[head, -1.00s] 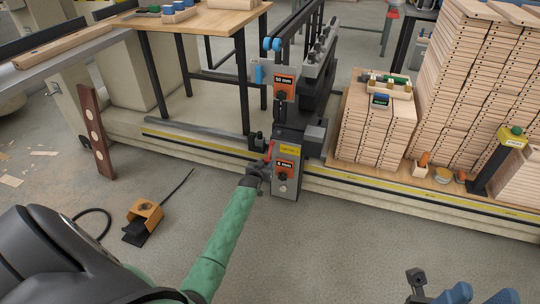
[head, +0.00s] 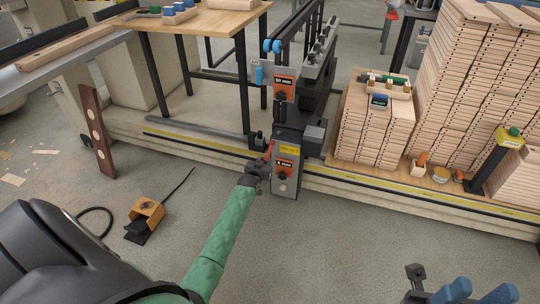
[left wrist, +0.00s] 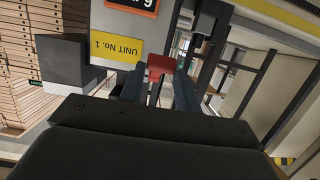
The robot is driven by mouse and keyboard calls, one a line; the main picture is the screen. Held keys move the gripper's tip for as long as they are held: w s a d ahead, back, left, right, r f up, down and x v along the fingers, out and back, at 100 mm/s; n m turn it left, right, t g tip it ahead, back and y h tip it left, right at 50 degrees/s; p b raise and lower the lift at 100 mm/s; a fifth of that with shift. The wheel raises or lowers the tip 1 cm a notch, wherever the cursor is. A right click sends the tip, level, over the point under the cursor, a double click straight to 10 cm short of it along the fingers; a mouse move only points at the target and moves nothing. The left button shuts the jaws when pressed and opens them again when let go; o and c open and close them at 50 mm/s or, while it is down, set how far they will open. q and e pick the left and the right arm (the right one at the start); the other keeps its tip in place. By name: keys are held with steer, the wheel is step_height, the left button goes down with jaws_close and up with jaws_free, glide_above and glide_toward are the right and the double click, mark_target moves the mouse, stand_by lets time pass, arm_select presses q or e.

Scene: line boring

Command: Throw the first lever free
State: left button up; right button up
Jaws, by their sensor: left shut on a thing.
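The boring unit (head: 286,162) stands on the floor rail, a grey column with a yellow label and an orange display. The left wrist view shows its yellow label (left wrist: 117,48), reading UNIT No. 1. A red lever (head: 269,149) sticks up at the unit's left side. My left gripper (head: 263,164) is shut on this lever; the lever's red end (left wrist: 168,68) shows between the fingers in the left wrist view. The fingers hide the lever's lower part. My right gripper (head: 416,280) is at the bottom right of the head view, away from the unit, its jaw state unclear.
An orange foot pedal (head: 145,213) with a black cable lies on the floor at left. Stacked drilled boards (head: 375,130) stand right of the unit. A wooden table (head: 200,20) is behind. A post with a green button (head: 511,133) stands far right.

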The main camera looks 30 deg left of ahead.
mark_target(264, 158)
arm_select(q)
steer(key=shift+r, duration=0.1)
steer(key=shift+s+r+p, duration=0.2)
steer(key=shift+r+p, duration=0.25)
steer(key=shift+p, duration=0.15)
steer(key=shift+s+r+p, duration=0.2)
steer(key=shift+r+p, duration=0.25)
steer(key=shift+p, duration=0.15)
steer(key=shift+r, duration=0.1)
steer(key=shift+s+r+p, duration=0.1)
steer(key=shift+r+p, duration=0.5)
steer(key=shift+p, duration=0.15)
steer(key=o, duration=0.9)
steer(key=shift+d, duration=0.1)
